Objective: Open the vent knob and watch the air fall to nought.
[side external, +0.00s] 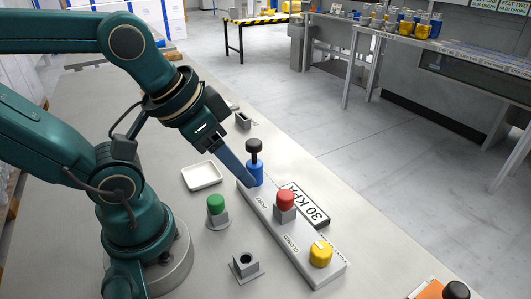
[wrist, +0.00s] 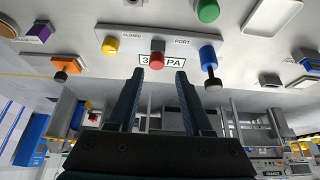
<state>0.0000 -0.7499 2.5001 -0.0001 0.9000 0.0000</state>
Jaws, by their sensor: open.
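The yellow knob (side external: 320,254), with a pale pointer mark, sits at the near end of a grey panel (side external: 335,277), beside lettering that reads CLOSED; it also shows in the wrist view (wrist: 110,45). A plate (side external: 305,206) reads 30 KPA and is partly hidden behind a red-topped grey block (side external: 285,202). A blue cylinder (side external: 255,172) with a black top stands at the panel's PORT end. My gripper (side external: 249,184) is near that end, its fingers pointing down beside the blue cylinder; contact is unclear. The wrist view shows its two fingers (wrist: 160,74) apart and empty.
A green knob (side external: 216,204) on a grey base, a white tray (side external: 202,175) and a grey socket (side external: 246,262) stand left of the panel. A small grey block (side external: 243,120) lies beyond. An orange item with a black knob (side external: 456,290) is at the bottom right.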

